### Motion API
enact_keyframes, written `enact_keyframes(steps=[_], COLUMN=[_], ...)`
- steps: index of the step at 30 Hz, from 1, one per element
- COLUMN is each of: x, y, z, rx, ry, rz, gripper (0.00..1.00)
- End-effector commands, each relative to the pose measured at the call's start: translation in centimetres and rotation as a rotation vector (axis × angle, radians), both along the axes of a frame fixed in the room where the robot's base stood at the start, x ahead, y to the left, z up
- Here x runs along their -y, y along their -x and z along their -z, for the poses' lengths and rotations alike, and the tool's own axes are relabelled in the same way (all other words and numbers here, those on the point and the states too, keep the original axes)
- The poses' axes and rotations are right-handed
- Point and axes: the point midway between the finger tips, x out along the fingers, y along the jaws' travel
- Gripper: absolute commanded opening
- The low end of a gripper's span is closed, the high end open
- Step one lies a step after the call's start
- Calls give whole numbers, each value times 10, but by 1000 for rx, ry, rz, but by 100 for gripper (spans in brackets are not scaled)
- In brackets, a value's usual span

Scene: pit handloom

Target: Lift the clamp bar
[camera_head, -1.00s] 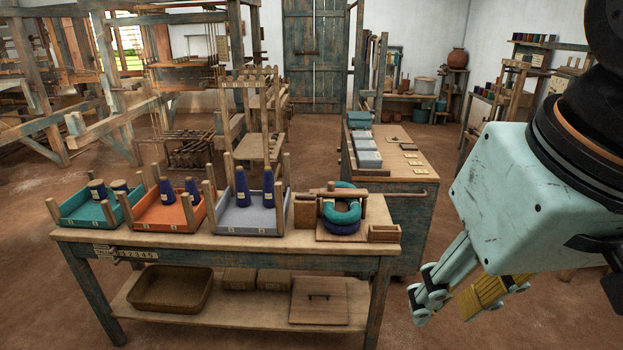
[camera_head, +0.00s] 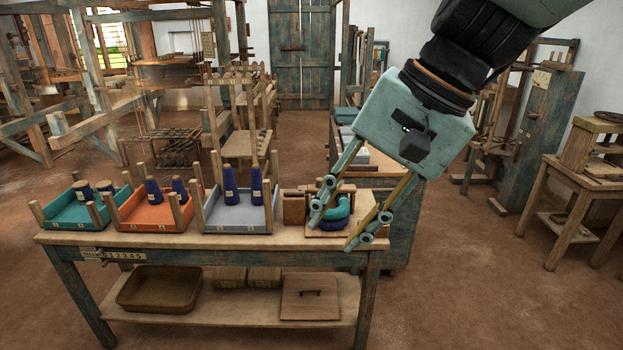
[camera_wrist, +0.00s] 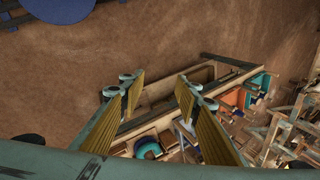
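The clamp bar (camera_head: 324,187) looks like a short wooden bar across the teal hank (camera_head: 338,209), with a blue hank (camera_head: 332,225) below it. They sit on a wooden board at the right end of the table. My gripper (camera_head: 338,230) is open and empty, fingers pointing down, in front of the clamp in the head view and partly covering it. In the wrist view my gripper (camera_wrist: 160,86) has its yellow pads wide apart. The teal hank (camera_wrist: 148,150) shows low between them. I cannot make out the bar clearly there. No contact with the bar is visible.
A teal tray (camera_head: 72,221), an orange tray (camera_head: 150,222) and a grey tray (camera_head: 236,226) with upright posts and spools stand left of the clamp. A small wooden block (camera_head: 294,207) is close beside it. A blue cabinet is behind.

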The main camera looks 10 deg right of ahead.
Motion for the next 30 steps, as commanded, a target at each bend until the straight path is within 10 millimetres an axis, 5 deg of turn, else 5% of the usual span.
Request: enact_keyframes(steps=[16, 30], x=[-23, -21], y=[-115, -222], z=[8, 26], rx=[-122, -222], ry=[-264, -484], rz=[266, 508], gripper=[30, 30])
